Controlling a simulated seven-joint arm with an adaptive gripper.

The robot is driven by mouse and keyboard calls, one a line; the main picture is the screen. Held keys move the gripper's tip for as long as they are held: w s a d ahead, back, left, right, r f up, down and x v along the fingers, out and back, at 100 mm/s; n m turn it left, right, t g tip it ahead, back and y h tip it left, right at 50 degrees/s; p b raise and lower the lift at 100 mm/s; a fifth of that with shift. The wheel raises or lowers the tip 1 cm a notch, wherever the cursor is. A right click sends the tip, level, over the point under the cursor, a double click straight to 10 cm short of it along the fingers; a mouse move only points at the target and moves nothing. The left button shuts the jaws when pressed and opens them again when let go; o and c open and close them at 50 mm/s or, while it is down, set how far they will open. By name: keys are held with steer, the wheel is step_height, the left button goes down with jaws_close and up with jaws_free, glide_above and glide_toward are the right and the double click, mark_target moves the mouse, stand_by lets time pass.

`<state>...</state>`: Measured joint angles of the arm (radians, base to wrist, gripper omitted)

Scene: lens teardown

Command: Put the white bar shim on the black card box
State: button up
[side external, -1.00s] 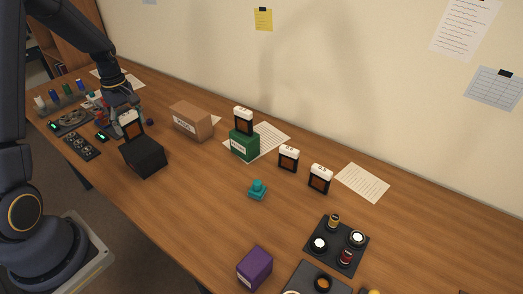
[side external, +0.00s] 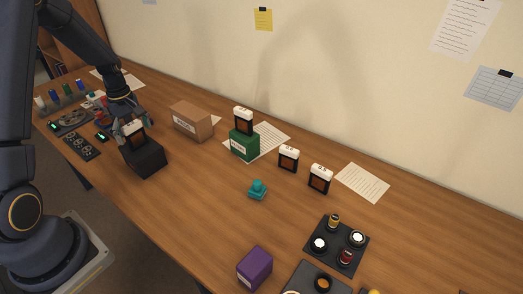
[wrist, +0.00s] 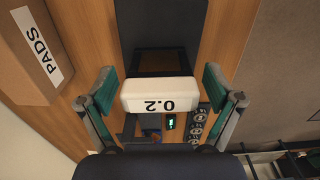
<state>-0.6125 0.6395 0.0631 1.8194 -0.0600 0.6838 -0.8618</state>
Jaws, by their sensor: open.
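The white bar shim (side external: 134,126), a dark frame with a white top bar, is upright at the top of the black card box (side external: 147,160). It appears to rest on the box, but my fingers partly cover it and I cannot see the contact clearly. In the wrist view its white bar (wrist: 160,95) reads 0.2 and lies between my fingers. My gripper (wrist: 165,92) is open, with a gap on each side of the bar. In the side view my gripper (side external: 131,126) is around the shim's top, just above the box.
A brown PADS box (side external: 192,121) stands to the right. A green box (side external: 244,145) carries a similar shim (side external: 243,121). Two more white-topped shims (side external: 288,158) (side external: 320,178) stand on the table. A teal part (side external: 257,189) and a purple box (side external: 255,268) stand nearer the front.

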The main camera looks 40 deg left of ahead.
step_height(320, 180, up, 12)
steer(key=shift+f, duration=0.1)
steer(key=s+d+r+m+t, duration=0.2)
steer(key=d+r+m, duration=0.3)
steer(key=d, duration=0.3)
steer(key=s+d+r+m+t, duration=0.1)
steer(key=s+d+r+m, duration=0.1)
steer(key=d+r+m, duration=0.45)
steer(key=s+d+m+t, duration=0.2)
steer(key=s+d+m, duration=0.4)
steer(key=s+d, duration=0.3)
steer(key=shift+s+d+f+t, duration=0.3)
steer(key=shift+d+f, duration=0.1)
steer(key=shift+d, duration=0.85)
